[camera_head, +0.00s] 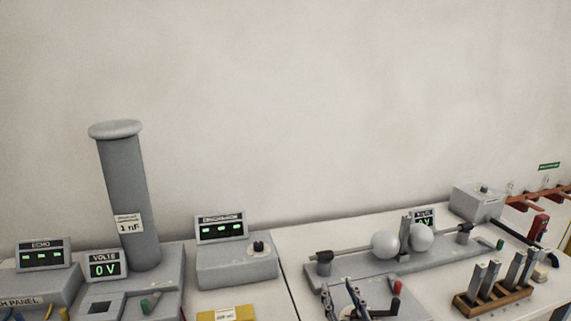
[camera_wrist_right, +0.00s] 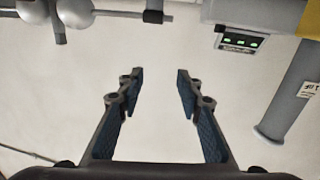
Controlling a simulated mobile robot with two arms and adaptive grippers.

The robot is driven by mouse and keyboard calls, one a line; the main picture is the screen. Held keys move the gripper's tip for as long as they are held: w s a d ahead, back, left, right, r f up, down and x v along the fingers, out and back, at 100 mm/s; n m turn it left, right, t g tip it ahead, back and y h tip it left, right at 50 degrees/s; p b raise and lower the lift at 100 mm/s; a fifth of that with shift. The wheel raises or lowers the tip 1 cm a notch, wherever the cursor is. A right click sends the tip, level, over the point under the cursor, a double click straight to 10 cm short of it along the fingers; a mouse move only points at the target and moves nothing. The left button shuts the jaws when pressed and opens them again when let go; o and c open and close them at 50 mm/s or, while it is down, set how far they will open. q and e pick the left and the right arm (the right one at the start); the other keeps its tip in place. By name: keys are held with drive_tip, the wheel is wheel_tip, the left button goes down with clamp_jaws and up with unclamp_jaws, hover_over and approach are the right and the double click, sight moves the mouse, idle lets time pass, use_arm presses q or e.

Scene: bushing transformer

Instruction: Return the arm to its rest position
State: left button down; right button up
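My right gripper (camera_wrist_right: 159,78) is open in the right wrist view, its two dark fingers apart with nothing between them. In the head view the right gripper (camera_head: 342,294) shows at the bottom edge, in front of the sphere-gap stand (camera_head: 350,278); the rest of the arm is cut off. The wrist view is inverted and shows the two spheres (camera_wrist_right: 66,12) at upper left and the grey column (camera_wrist_right: 292,100) at right. My left gripper is not in view.
In the head view, the grey column (camera_head: 127,200), a volts display (camera_head: 106,267) and a dial box (camera_head: 236,258) stand at left. A wooden rack with metal pieces (camera_head: 493,297) is at lower right. A pale wall (camera_head: 300,110) rises behind the tables.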

drive_tip(key=s+d+f+g, duration=0.1)
drive_tip(key=s+d+f, duration=0.1)
drive_tip(key=f, duration=0.1)
drive_tip(key=s+d+f+m+g+h, duration=0.1)
drive_tip(key=s+d+f+g, duration=0.1)
drive_tip(key=s+f, duration=0.1)
drive_tip(key=s+d+f+g+h, duration=0.1)
drive_tip(key=s+d+f, duration=0.1)
drive_tip(key=s+f, duration=0.1)
drive_tip(key=shift+s+f+m+g, duration=0.2)
drive_tip(key=shift+f+m+g, duration=0.1)
drive_tip(key=shift+f+m, duration=0.1)
drive_tip(key=s+d+f+n+g, duration=0.1)
drive_tip(key=s+f+g, duration=0.45)
drive_tip(key=s, duration=0.75)
drive_tip(key=s+d+f+n+g, duration=0.1)
drive_tip(key=s+f+g, duration=0.4)
drive_tip(key=s, duration=0.8)
wheel_tip(320, 180, down, 28)
drive_tip(key=s+b, duration=0.2)
drive_tip(key=s+d+f+g+b, duration=0.1)
drive_tip(key=s+d+f, duration=0.2)
drive_tip(key=s+f, duration=1.4)
drive_tip(key=shift+s+f, duration=0.2)
drive_tip(key=shift+f, duration=0.3)
